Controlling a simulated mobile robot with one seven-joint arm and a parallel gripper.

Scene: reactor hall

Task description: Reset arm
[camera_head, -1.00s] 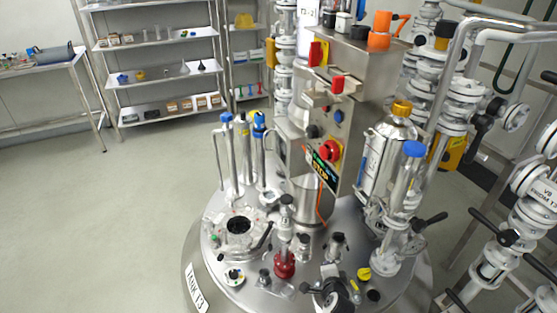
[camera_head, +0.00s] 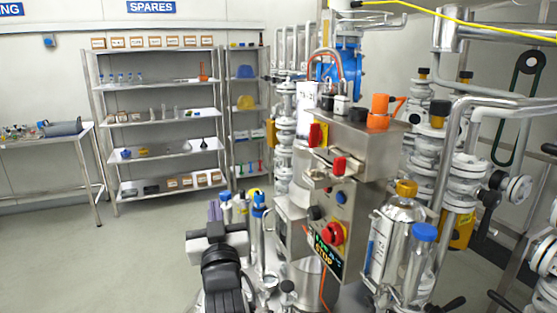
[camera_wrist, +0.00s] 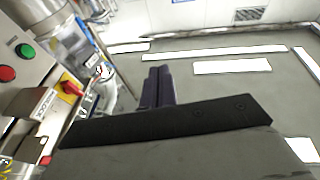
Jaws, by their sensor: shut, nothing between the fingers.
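My gripper (camera_head: 214,210) shows at the lower middle of the head view, with my dark arm below it. Its purple-grey fingers are closed together and hold nothing. In the wrist view the fingers (camera_wrist: 158,85) stand side by side over the grey floor. In the head view the gripper is left of the steel control box (camera_head: 355,160), in front of the blue-capped tubes (camera_head: 259,215). In the wrist view a panel (camera_wrist: 30,75) with a green and a red button is at the left, apart from the fingers. The reactor lid is mostly hidden or out of frame.
Shelving (camera_head: 160,113) with bottles and boxes stands at the back left, beside a steel table (camera_head: 55,145). White pipes and valves (camera_head: 460,150) crowd the right. A gold-capped steel bottle (camera_head: 397,225) stands by the control box. The floor (camera_head: 90,255) at left is clear.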

